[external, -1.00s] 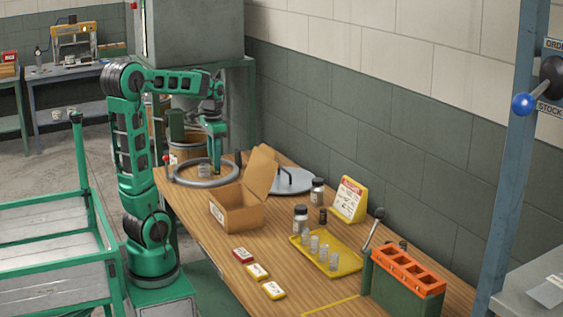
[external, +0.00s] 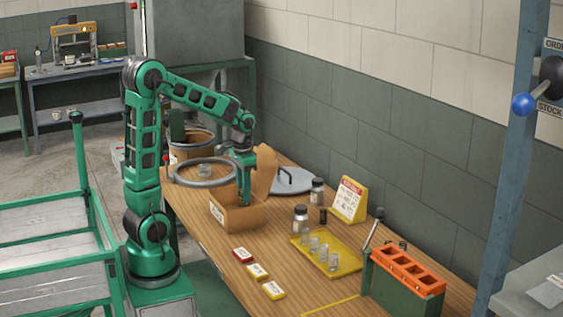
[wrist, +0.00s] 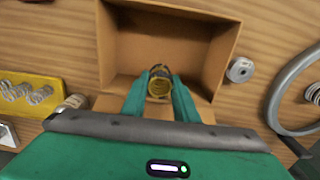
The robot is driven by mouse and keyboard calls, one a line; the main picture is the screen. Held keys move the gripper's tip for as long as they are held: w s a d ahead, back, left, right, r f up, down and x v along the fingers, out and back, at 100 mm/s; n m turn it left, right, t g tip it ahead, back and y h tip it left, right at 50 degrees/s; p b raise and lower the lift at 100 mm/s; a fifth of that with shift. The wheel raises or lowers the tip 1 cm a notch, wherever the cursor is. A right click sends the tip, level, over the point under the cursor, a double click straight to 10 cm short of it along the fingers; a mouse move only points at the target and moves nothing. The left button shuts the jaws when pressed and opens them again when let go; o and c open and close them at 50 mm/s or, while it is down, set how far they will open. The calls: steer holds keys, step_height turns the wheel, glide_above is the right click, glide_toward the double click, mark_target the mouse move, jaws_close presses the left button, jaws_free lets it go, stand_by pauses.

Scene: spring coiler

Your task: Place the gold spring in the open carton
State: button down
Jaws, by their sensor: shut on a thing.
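The gold spring (wrist: 159,87) stands between the fingertips of my gripper (wrist: 161,92) in the wrist view, and the gripper is shut on it. The open carton (wrist: 222,55) is behind and below the spring in that view, its brown inside empty as far as it shows. In the external view the carton (external: 226,216) sits on the bench with a flap raised. My gripper (external: 243,200) points down at the carton's opening there. I cannot tell how deep the fingertips are, and the spring is not clear in that view.
A grey ring (external: 186,182) with a silver coil inside lies behind the carton, and a round grey lid (external: 296,184) beside it. A yellow tray (external: 343,264) with several silver springs, a dark-capped jar (external: 300,220) and small boxes (external: 257,271) are nearer the front.

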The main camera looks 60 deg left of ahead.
steer(key=shift+f, duration=1.8)
steer(key=shift+f, duration=0.15)
steer(key=c, duration=1.4)
jaws_free()
step_height(320, 180, up, 12)
steer(key=shift+r, duration=0.2)
steer(key=s+d+f+m, duration=0.2)
steer(key=s+d, duration=0.3)
steer(key=d, duration=0.3)
steer(key=s+d+f+m, duration=0.1)
steer(key=s+d+m, duration=0.1)
steer(key=s+d, duration=0.45)
steer(key=s+d+f, duration=0.1)
steer(key=s+d, duration=0.1)
steer(key=s, duration=0.1)
steer(key=s+d+f+m, duration=0.1)
steer(key=s+d, duration=0.1)
steer(key=s, duration=0.1)
steer(key=s+d+f+m, duration=0.1)
steer(key=s+d+f, duration=0.1)
steer(key=s, duration=0.2)
steer(key=shift+d+f, duration=0.1)
steer(key=shift+d, duration=0.25)
